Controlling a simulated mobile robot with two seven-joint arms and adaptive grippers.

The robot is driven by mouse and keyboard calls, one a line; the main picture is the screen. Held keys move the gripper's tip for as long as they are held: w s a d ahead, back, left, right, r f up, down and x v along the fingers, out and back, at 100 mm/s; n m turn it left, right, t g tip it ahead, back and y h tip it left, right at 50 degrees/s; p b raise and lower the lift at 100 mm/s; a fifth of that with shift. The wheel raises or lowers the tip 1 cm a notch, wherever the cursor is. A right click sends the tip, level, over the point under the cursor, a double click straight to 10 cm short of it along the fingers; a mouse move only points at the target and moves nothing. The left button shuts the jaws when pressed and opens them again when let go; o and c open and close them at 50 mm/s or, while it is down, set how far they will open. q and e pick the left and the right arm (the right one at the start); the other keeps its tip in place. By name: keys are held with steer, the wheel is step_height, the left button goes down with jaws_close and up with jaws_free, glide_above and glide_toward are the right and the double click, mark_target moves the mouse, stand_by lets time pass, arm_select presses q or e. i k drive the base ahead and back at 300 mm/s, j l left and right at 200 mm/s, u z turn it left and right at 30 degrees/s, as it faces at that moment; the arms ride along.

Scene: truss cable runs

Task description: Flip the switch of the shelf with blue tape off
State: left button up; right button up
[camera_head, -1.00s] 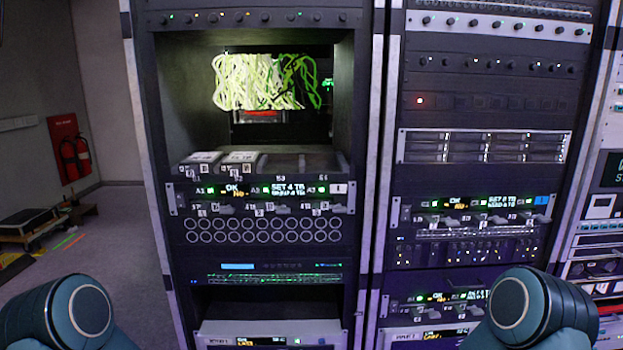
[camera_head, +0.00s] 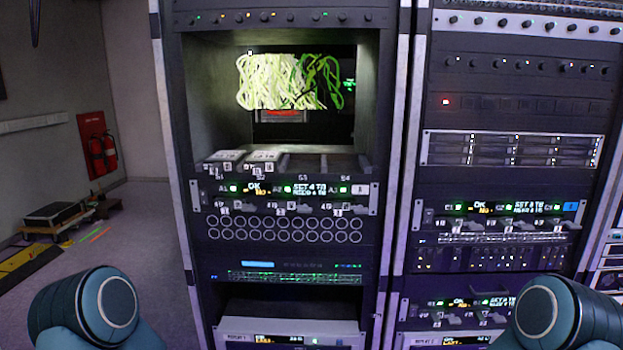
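The shelf panel with the blue tape (camera_head: 571,207) at its right end is in the right rack, a little below mid-height. This panel (camera_head: 470,225) has lit green displays and several small light levers (camera_head: 497,227) along its lower edge. The lever positions are too small to read. A similar panel (camera_head: 290,208) in the left rack has a white tag (camera_head: 361,189) instead of blue. Neither gripper is in view. Only rounded links of my left and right arms show at the bottom corners, apart from the racks.
An open bay with pale green cables (camera_head: 275,82) is in the left rack. A third lever panel (camera_head: 455,310) sits low in the right rack, partly behind my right arm. A fire extinguisher (camera_head: 103,153) and a low cart (camera_head: 55,220) are at left.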

mark_target(428, 213)
steer(key=i+l+z, duration=0.15)
steer(key=l, duration=0.25)
steer(key=i+l+z, duration=0.2)
steer(key=l, duration=0.2)
steer(key=i+l+z, duration=0.15)
steer(key=l, duration=0.2)
